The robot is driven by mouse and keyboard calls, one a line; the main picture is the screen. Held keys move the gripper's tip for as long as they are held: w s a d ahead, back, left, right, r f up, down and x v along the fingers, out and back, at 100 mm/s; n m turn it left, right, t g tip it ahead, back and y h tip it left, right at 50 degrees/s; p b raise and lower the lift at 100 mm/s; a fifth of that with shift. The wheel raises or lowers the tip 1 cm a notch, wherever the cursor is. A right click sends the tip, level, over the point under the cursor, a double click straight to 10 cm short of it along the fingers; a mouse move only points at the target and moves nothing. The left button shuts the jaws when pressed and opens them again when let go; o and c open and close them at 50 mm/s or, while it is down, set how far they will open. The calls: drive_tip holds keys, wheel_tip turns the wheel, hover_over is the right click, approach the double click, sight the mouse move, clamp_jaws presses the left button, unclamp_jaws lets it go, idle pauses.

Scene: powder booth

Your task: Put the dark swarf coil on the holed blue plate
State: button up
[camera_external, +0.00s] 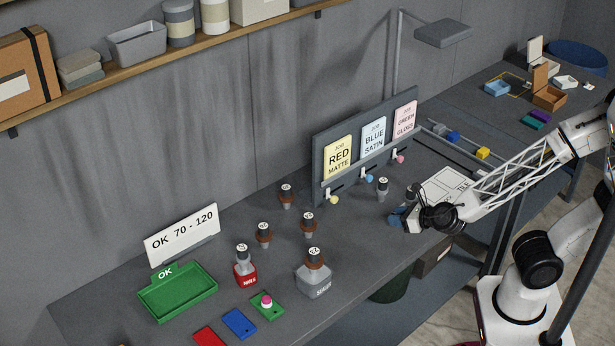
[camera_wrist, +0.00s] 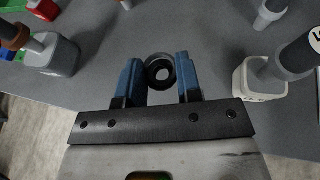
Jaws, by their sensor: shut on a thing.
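My gripper (camera_wrist: 159,88) has two blue fingers, closed on the sides of a dark round ring-like coil (camera_wrist: 159,70) in the wrist view. I take this for the swarf coil; its middle is open and pale grey. In the external view my gripper (camera_external: 397,218) is low over the right half of the bench, its blue fingers pointing left, and the coil cannot be made out there. A blue plate (camera_external: 239,323) lies flat at the bench front, between a red and a green plate, well left of my gripper. Its holes are too small to tell.
A red plate (camera_external: 208,337) and a green plate (camera_external: 267,305) with a pink-topped piece flank the blue one. A green tray (camera_external: 177,293) lies left; a job-card board (camera_external: 366,150) stands behind.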

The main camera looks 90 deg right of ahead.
wheel_tip(320, 180, up, 6)
drive_tip(key=shift+f, duration=0.2)
drive_tip(key=shift+w+r, duration=0.1)
drive_tip(key=shift+r, duration=0.15)
drive_tip(key=shift+w+a+r, duration=0.1)
drive_tip(key=shift+w+a, duration=0.3)
drive_tip(key=shift+w, duration=0.2)
drive_tip(key=w+a+n+t+y, duration=0.2)
drive_tip(key=w+a+n+y, duration=0.25)
drive_tip(key=w+a, duration=2.35)
drive_tip(key=shift+y, duration=0.25)
drive_tip(key=f, duration=1.1)
drive_tip(key=shift+w+a+f, duration=0.15)
drive_tip(key=shift+a+f, duration=0.05)
drive_tip(key=shift+a, duration=0.2)
